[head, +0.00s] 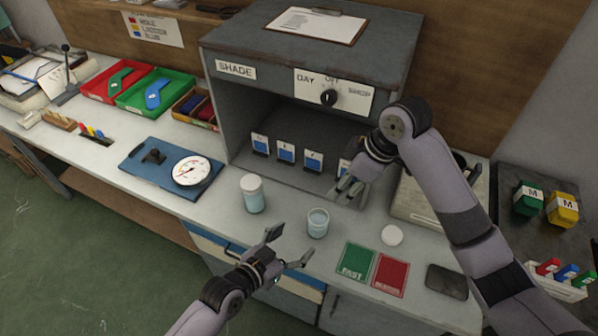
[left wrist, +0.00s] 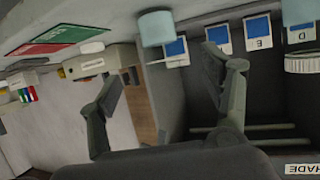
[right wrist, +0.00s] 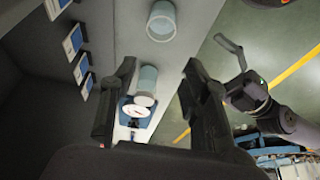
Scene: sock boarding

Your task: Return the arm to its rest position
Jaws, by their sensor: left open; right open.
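My left gripper (head: 290,246) is open and empty in the head view, low in front of the bench's front edge. It also shows open in the left wrist view (left wrist: 165,82). My right gripper (head: 345,189) is at the right end of the shade cabinet's opening, beside the rightmost blue-and-white card (head: 343,167), which it partly hides. In the right wrist view (right wrist: 157,75) its fingers are apart with nothing held between them. My right arm reaches in from the lower right across the bench.
The grey shade cabinet (head: 222,109) stands behind. A lidded jar (head: 252,194) and an open glass (head: 317,223) of pale blue liquid stand between the grippers. A white lid (head: 391,235), green card (head: 355,261) and red card (head: 389,274) lie right. A dial gauge (head: 191,171) sits left.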

